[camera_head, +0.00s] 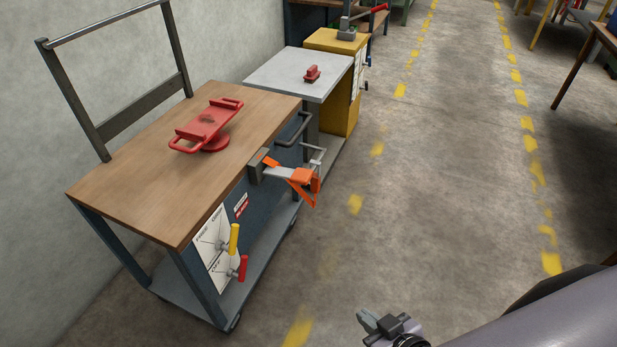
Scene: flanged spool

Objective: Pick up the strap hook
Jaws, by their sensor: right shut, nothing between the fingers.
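An orange and grey piece (301,178) hangs at the side of the wooden-topped cart, near its far right corner. It has an orange strap-like part and seems to be the strap hook, but I cannot be sure. A grey bracket (258,165) on the cart's edge sits beside it. My right gripper (366,319) is at the bottom of the view, shut and empty, low over the floor and well apart from the orange piece. My left gripper is not in view.
The cart's wooden top (130,190) carries a red two-handled piece (207,122). Yellow (234,238) and red levers (243,268) stick out from its side. A grey table (290,70) with a small red object (312,74) stands behind. The floor to the right is open.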

